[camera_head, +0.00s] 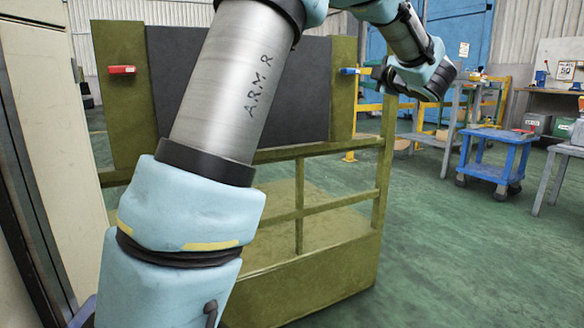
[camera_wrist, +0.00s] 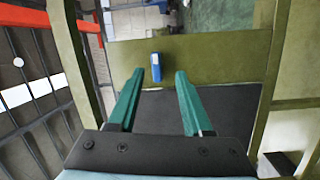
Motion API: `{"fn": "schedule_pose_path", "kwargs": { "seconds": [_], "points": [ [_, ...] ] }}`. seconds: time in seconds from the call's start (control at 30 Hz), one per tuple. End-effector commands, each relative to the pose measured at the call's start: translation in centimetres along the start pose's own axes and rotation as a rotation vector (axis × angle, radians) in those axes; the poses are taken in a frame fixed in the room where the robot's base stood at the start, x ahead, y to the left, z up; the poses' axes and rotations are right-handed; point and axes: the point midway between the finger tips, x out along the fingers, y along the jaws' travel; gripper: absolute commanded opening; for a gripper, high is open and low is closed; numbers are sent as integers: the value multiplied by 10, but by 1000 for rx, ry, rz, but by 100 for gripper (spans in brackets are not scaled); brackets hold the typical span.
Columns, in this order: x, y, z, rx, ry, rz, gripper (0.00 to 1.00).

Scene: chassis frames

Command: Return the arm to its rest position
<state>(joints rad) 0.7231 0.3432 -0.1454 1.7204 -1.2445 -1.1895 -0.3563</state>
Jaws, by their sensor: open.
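My gripper (camera_wrist: 160,72) shows in the wrist view as two green fingers standing apart with nothing between them. Beyond the fingertips, a blue block (camera_wrist: 156,60) is on an olive-green panel; whether they touch is hard to tell, but it looks farther off. In the head view my arm, marked "ARM R", rises from the lower left and crosses to the upper right. The wrist end is at the upper right, and the fingers cannot be made out there.
An olive chassis frame (camera_head: 372,205) with a dark panel (camera_head: 318,90) stands close behind my arm. It bears a red block (camera_head: 121,69) and a blue block (camera_head: 349,71). A blue cart (camera_head: 497,136) and a workbench stand at the right. Green floor (camera_head: 450,250) is clear at the lower right.

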Motion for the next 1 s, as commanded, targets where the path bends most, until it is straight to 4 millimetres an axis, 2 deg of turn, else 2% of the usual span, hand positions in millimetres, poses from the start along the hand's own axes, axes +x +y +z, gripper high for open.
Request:
{"fn": "schedule_pose_path", "kwargs": {
  "seconds": [0.03,0.17,0.27,0.37,0.5,0.7,0.83,1.0],
  "points": [
    [14,-10,-8,85,-65,6,50],
    [31,-52,-17,328,-273,-8,50],
    [30,-100,-32,521,-434,-58,50],
    [15,-155,-55,706,-600,-138,50],
    [-18,-226,-95,909,-801,-266,50],
    [-82,-307,-162,1117,-1058,-465,50],
    [-126,-344,-204,1206,-1203,-588,50],
    [-177,-374,-252,1281,-1360,-726,50]
  ]
}}
